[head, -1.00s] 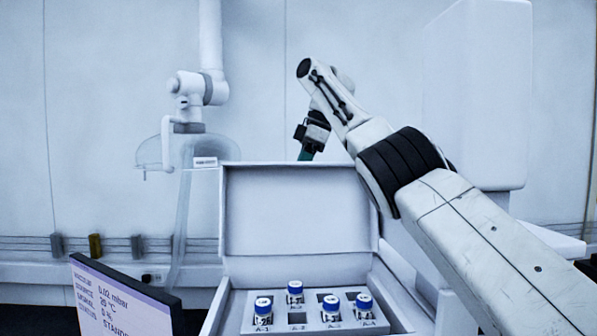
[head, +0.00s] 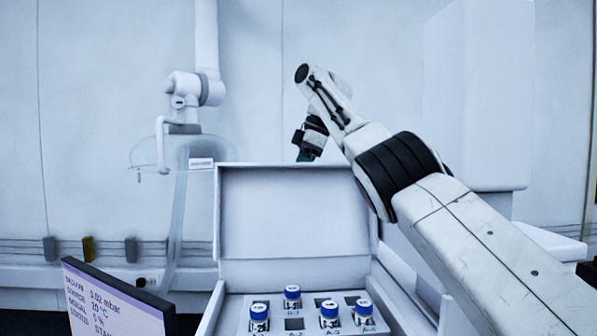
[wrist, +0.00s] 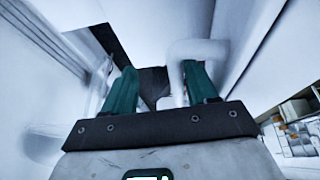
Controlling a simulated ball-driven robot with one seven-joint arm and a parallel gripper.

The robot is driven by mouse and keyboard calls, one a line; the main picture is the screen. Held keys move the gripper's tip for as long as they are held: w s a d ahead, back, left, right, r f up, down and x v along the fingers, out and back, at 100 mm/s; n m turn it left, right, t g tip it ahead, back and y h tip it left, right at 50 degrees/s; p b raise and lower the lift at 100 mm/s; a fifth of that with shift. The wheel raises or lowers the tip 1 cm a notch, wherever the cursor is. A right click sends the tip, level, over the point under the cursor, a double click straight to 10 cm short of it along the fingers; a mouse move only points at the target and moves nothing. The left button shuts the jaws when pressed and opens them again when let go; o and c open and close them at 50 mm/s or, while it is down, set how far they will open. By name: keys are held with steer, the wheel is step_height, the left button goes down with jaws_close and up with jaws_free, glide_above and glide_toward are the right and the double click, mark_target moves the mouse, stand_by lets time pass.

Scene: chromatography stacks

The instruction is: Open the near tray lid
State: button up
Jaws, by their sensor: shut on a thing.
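The near tray lid (head: 295,212) stands raised, roughly upright, at the back of the pale tray box (head: 212,308), showing its inner face. The tray is uncovered, with several blue-capped vials (head: 329,312) in its holder. My gripper (head: 308,143) is at the lid's top edge, partly hidden behind it in the head view. In the wrist view its two green fingers (wrist: 160,72) stand around a pale, bent bar that looks like the lid's handle (wrist: 198,48). The gripper is shut on that handle; the exact contact is hard to make out.
A screen (head: 115,305) stands at the front left. A clear hood (head: 165,155) on a white jointed arm hangs behind, left of the lid. A tall white cabinet (head: 480,100) stands at the right.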

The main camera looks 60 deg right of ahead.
steer(key=shift+d, duration=0.1)
steer(key=p+v, duration=0.5)
steer(key=v, duration=0.2)
steer(key=shift+r, duration=0.2)
stand_by(0.5)
